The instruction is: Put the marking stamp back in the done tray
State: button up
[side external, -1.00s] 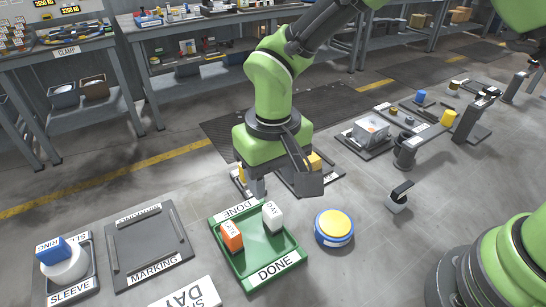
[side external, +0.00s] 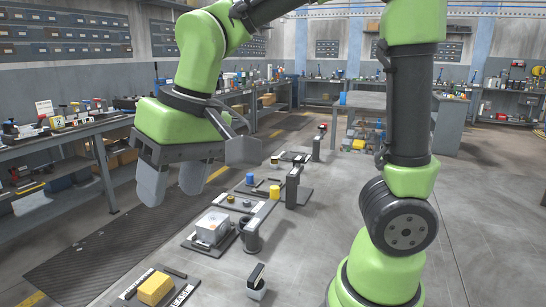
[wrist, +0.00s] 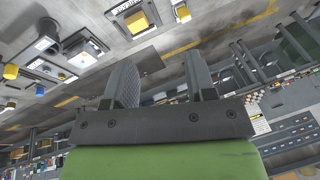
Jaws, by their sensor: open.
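My gripper (side external: 172,190) is raised high above the floor area, with its two grey fingers apart and nothing between them. In the wrist view my gripper (wrist: 160,75) also shows spread, empty fingers. The marking stamp cannot be made out in either current view. The green done tray is outside both current views.
A yellow block (side external: 155,288) sits on a dark labelled tray at the bottom left. Workbenches line the left wall.

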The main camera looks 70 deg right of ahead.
jog(key=s+d+r+m+t, duration=0.1)
jog(key=s+d+t, duration=0.1)
jog(key=s, duration=0.3)
jog(key=s+d+r+t, duration=0.1)
jog(key=s+d+t, duration=0.1)
jog(key=s+d, duration=0.2)
jog(key=shift+s+r+m, duration=0.25)
jog(key=shift+s+m, duration=0.15)
jog(key=shift+s, duration=0.45)
